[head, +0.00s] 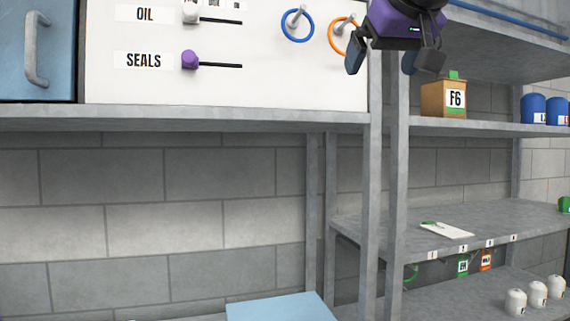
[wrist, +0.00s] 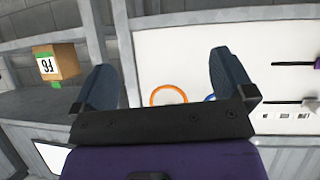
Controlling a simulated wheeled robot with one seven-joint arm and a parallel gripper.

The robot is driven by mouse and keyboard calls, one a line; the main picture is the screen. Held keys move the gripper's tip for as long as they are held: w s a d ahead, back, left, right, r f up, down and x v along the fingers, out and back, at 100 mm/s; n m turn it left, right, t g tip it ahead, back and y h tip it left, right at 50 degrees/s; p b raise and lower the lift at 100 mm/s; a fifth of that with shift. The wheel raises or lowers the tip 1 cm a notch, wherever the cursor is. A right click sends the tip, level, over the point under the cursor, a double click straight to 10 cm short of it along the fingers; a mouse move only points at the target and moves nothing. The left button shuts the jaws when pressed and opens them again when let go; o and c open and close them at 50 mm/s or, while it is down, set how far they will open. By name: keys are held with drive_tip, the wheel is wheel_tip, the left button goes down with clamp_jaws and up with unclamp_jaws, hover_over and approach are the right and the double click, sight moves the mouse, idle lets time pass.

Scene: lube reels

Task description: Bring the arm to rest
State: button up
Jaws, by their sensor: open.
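My gripper (head: 392,60) is at the top of the head view, in front of the shelf post and the right end of the white panel (head: 270,85). Its two dark fingers are spread apart with nothing between them. In the wrist view my gripper (wrist: 165,85) also shows open and empty, with the panel's right part and a shelf post behind it. An orange ring (head: 341,36) hangs on a peg just left of my gripper in the head view. A blue ring (head: 297,26) hangs on the peg further left.
A box marked F6 (head: 444,98) stands on the right shelf, with blue containers (head: 534,108) beyond it. The panel carries a purple knob (head: 190,60) by SEALS and a white knob (head: 190,12) by OIL. A white card (head: 447,230) and white bottles (head: 537,294) sit lower right.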

drive_tip(key=s+d+f+m+g, duration=0.1)
drive_tip(key=s+d+f, duration=0.4)
drive_tip(key=f, duration=0.6)
drive_tip(key=s+d+f+g+h, duration=0.1)
drive_tip(key=s+d+f+g, duration=0.2)
drive_tip(key=f, duration=0.9)
drive_tip(key=s+d+f+m+g, duration=0.1)
drive_tip(key=s+d+f+g, duration=0.1)
drive_tip(key=s+d+f, duration=0.4)
drive_tip(key=s+f, duration=0.3)
drive_tip(key=f, duration=0.2)
drive_tip(key=shift+s+d+f+m+h, duration=0.15)
drive_tip(key=shift+d+m+h, duration=0.15)
